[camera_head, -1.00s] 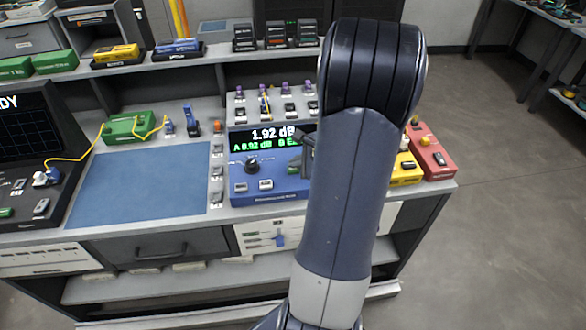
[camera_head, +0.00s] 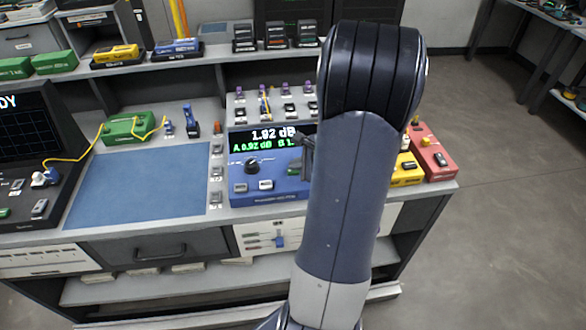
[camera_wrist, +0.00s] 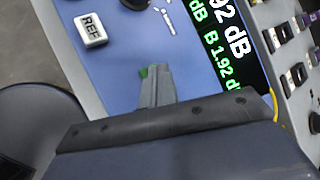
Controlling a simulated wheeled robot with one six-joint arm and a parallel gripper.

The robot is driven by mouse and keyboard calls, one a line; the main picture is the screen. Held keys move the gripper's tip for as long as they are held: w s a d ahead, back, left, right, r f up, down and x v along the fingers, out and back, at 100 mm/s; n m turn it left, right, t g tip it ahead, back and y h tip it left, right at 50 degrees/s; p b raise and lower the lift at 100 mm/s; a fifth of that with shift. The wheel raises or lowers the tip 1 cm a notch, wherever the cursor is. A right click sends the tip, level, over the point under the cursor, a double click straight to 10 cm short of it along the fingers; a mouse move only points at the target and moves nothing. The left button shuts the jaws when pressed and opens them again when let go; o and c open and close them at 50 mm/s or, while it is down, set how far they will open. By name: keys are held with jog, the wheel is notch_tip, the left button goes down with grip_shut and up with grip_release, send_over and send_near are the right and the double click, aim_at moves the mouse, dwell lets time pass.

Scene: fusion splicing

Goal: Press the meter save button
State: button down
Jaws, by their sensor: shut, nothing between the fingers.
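The blue meter (camera_head: 240,199) stands on the bench, its display (camera_head: 272,134) lit with 1.92 dB in white and green A and B lines below. The display is partly in the wrist view (camera_wrist: 228,45), where the B line reads 1.92 dB. My gripper (camera_wrist: 154,70) is shut and empty, its tips over the blue panel. A small green patch, perhaps a button (camera_wrist: 144,72), shows at the tips and is mostly hidden by them; I cannot tell whether they touch it. In the head view my gripper (camera_head: 307,150) is at the meter's right part, partly behind my arm.
A pale REF button (camera_wrist: 91,30) and a dark knob (camera_head: 251,167) are on the meter panel. A yellow box (camera_head: 406,172) and a red box (camera_head: 434,160) stand to the right. A blue mat (camera_head: 140,185) lies clear at left. Small connectors stand behind the meter.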

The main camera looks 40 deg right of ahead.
aim_at(296, 172)
jog(key=shift+r+p, duration=0.55)
jog(key=shift+r, duration=0.3)
notch_tip(296, 172, up, 5)
jog(key=p, duration=0.4)
jog(key=shift+a+f, duration=0.1)
dwell(0.6)
